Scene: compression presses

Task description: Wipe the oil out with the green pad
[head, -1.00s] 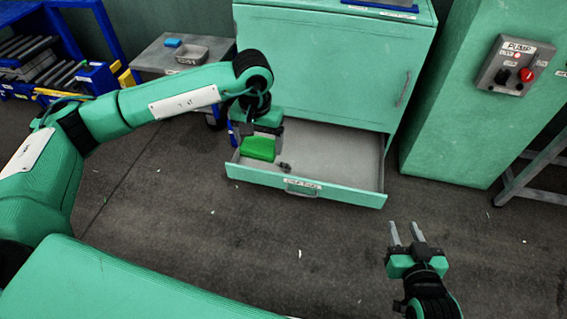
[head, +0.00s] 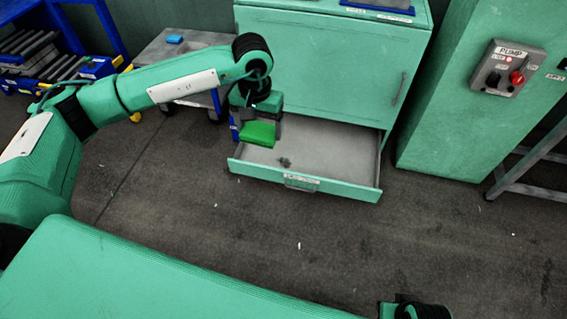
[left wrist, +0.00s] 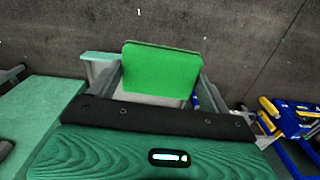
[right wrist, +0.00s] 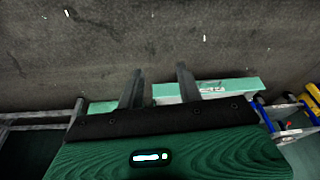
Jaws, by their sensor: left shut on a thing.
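The green pad (head: 258,133) is held in my left gripper (head: 262,118) over the left part of the open drawer (head: 340,188). In the left wrist view the pad (left wrist: 160,70) spans the space between the fingers. A small dark patch (head: 285,162), which looks like oil, lies on the pale drawer floor, right of and nearer than the pad. The pad appears clear of this patch; I cannot tell whether it touches the drawer. My right gripper (right wrist: 158,88) is open and empty in the right wrist view, its two fingers apart. In the head view only its base shows at the bottom edge.
The drawer sticks out from the bottom of a green cabinet (head: 320,65). A pump control box (head: 507,68) is on the green housing at right. The floor before the drawer is open.

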